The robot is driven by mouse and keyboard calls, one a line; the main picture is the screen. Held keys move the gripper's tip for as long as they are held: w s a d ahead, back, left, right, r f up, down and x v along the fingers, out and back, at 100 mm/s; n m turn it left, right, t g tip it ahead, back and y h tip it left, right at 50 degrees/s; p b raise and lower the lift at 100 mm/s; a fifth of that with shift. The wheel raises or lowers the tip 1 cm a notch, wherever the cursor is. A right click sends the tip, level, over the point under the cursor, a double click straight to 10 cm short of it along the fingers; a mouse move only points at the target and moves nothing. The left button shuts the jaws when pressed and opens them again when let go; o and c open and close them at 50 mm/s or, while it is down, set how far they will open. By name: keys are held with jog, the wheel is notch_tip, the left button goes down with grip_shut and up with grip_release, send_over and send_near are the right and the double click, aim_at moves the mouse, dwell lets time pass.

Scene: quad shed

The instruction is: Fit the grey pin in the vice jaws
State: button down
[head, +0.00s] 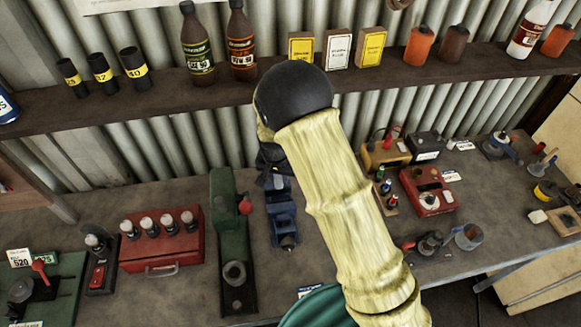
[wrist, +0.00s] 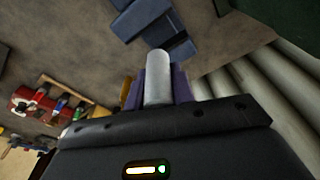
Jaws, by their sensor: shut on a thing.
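The grey pin (wrist: 157,78) is held upright in the picture between the purple fingers of my gripper (wrist: 157,88) in the wrist view. My gripper is shut on it, and the pin's rounded free end points towards the blue vice (wrist: 143,18). The pin looks apart from the vice, though the exact distance is hard to tell. In the head view the blue vice (head: 283,213) stands on the bench, left of my arm. My arm hides most of my gripper there, and the pin cannot be made out.
A green machine (head: 232,245) stands close left of the vice, with a red toolbox (head: 162,240) beyond it. Right of my arm are a red device (head: 428,190) and small bottles. A shelf (head: 150,95) with bottles and boxes runs above the bench (head: 180,290), along a corrugated wall.

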aim_at(279, 188)
dwell(0.4)
jog(key=shift+f+b, duration=1.35)
jog(key=shift+f, duration=0.6)
jog(key=shift+f+b, duration=0.75)
jog(key=shift+f, duration=0.3)
jog(key=shift+s+f, duration=0.25)
dwell(0.8)
